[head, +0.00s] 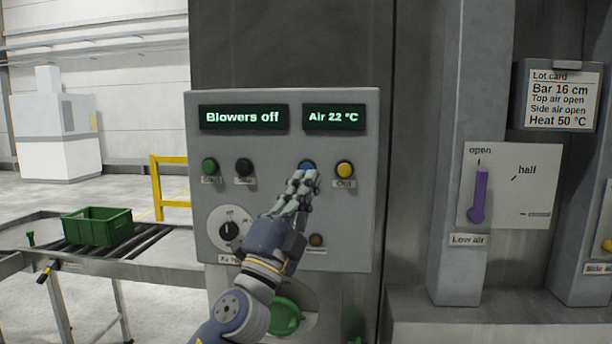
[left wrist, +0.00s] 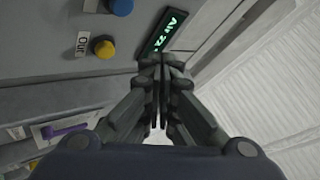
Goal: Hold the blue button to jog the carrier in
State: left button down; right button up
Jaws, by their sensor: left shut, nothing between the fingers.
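The blue button (head: 307,164) sits on the grey control panel (head: 365,215), left of the yellow "Out" button (head: 345,169). My left gripper (head: 304,176) is shut and empty, its fingertips just in front of the blue button and covering its lower part and label. In the left wrist view the shut fingertips (left wrist: 160,62) are beside the blue button (left wrist: 121,6), with a gap in the picture. I cannot tell whether they touch it. The displays read "Blowers off" (head: 243,117) and "Air 22 °C" (head: 334,117). My right gripper is out of view.
Green (head: 209,167) and black (head: 244,168) buttons and a white-faced dial (head: 229,229) share the panel. A green crate (head: 97,227) stands on the roller conveyor at left. A purple lever (head: 480,195) and lot card (head: 561,97) are at right.

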aim_at(306, 170)
pick_arm(q)
jog(key=w+b, duration=0.4)
jog(key=w, duration=0.2)
jog(key=shift+d, duration=0.15)
jog(key=shift+w, duration=0.1)
dwell(1.1)
jog(key=shift+w+b, duration=0.45)
